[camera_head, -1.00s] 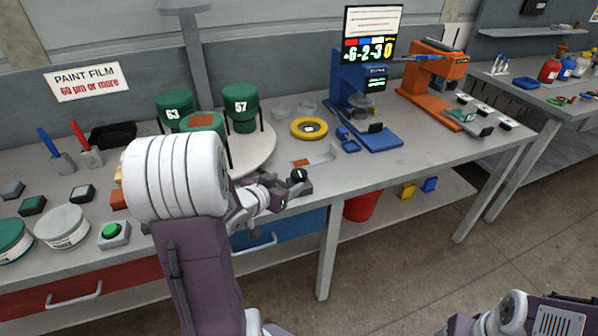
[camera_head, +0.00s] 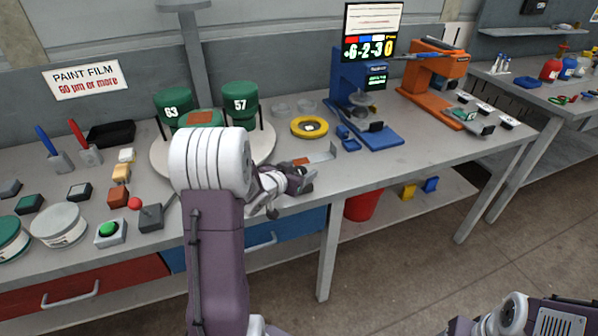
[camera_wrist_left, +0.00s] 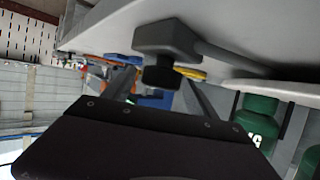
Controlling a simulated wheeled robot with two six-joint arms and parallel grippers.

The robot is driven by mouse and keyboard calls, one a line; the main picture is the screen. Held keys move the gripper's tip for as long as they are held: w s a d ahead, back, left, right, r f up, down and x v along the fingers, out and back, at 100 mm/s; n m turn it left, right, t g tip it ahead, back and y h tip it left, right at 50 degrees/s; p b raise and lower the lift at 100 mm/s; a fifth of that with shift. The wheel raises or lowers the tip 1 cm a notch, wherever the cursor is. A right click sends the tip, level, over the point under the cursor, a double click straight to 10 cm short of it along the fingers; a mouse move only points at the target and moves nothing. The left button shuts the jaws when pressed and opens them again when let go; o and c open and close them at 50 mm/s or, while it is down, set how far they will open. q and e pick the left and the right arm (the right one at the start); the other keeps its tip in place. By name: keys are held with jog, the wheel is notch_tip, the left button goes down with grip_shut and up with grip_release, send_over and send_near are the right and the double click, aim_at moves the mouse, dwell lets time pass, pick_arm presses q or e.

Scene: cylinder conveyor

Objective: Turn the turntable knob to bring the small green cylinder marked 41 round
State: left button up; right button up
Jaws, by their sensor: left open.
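The pale round turntable (camera_head: 160,160) carries green cylinders marked 63 (camera_head: 174,102) and 57 (camera_head: 239,104). A third green one (camera_head: 205,119) with an orange-brown top stands in front, mostly hidden by my left arm. No 41 shows. My left gripper (camera_head: 296,186) is at the table's front edge, right of the turntable. In the left wrist view the open fingers (camera_wrist_left: 158,92) are on either side of a dark knob (camera_wrist_left: 158,76) under a dark block (camera_wrist_left: 166,40). I cannot tell whether they touch it. A green cylinder (camera_wrist_left: 258,116) shows at right there.
A yellow ring (camera_head: 309,127), a blue stand (camera_head: 365,115) and an orange stand (camera_head: 432,85) are to the right. A joystick with a red ball (camera_head: 135,203) and a green button (camera_head: 108,229) are front left. A red bin (camera_head: 362,206) is below.

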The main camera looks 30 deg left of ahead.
pick_arm(q)
jog(key=c, duration=1.3)
jog(key=shift+f+b, duration=0.15)
jog(key=shift+b, duration=0.35)
jog(key=shift+c, duration=0.3)
jog(key=shift+n+y, duration=0.4)
jog(key=shift+y, duration=0.1)
jog(key=o, duration=1.4)
jog(key=shift+c, duration=0.2)
jog(key=v, duration=0.9)
jog(key=shift+r, duration=0.25)
